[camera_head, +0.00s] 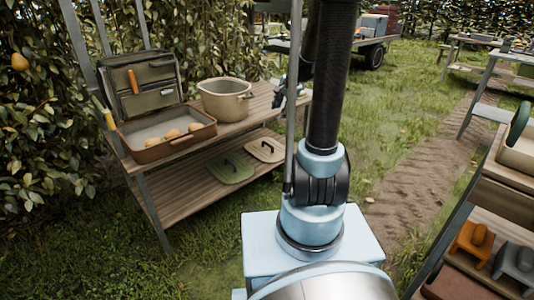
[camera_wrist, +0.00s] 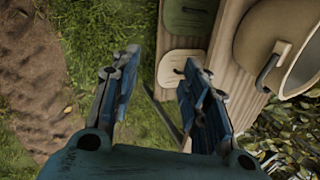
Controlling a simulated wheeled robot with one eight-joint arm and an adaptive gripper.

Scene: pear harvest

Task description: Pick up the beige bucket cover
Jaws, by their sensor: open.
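The beige bucket cover (camera_head: 266,149) lies flat on the lower shelf of the wooden rack, near its right end, with a dark handle on top. In the wrist view the beige cover (camera_wrist: 172,66) shows just beyond my fingertips, partly hidden by the right finger. My gripper (camera_wrist: 160,68) is open and empty, apart from the cover. In the head view my gripper (camera_head: 290,88) is a small dark shape by the rack's right end, partly hidden by my arm. A green cover (camera_head: 231,169) lies left of the beige one.
A beige bucket (camera_head: 227,106) stands on the rack's upper shelf (camera_head: 259,106), above the covers, and limits room from above. A brown case (camera_head: 178,143) with several pears and an olive tool bag (camera_head: 140,86) are farther left. Grass lies open right of the rack.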

